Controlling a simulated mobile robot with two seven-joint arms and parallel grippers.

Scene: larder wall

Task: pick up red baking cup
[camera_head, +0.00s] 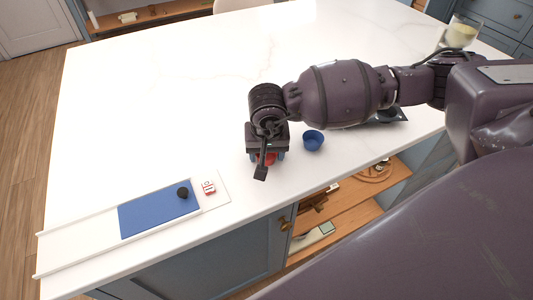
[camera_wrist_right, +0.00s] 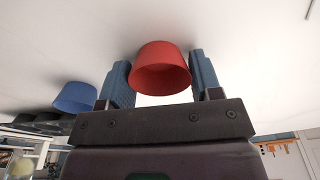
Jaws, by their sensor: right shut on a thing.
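The red baking cup (camera_wrist_right: 160,68) sits between the two blue-grey fingers of my right gripper (camera_wrist_right: 162,75) in the right wrist view. The fingers are shut on its sides. In the head view my right gripper (camera_head: 265,158) points down at the white counter, and only a small red part of the cup (camera_head: 266,158) shows beneath it. I cannot tell whether the cup still touches the counter. My left gripper is not in view.
A blue baking cup (camera_head: 313,140) stands just right of the gripper. A dark tray (camera_head: 396,116) lies partly behind my arm. A glass (camera_head: 460,33) stands far right. The counter's left back is clear.

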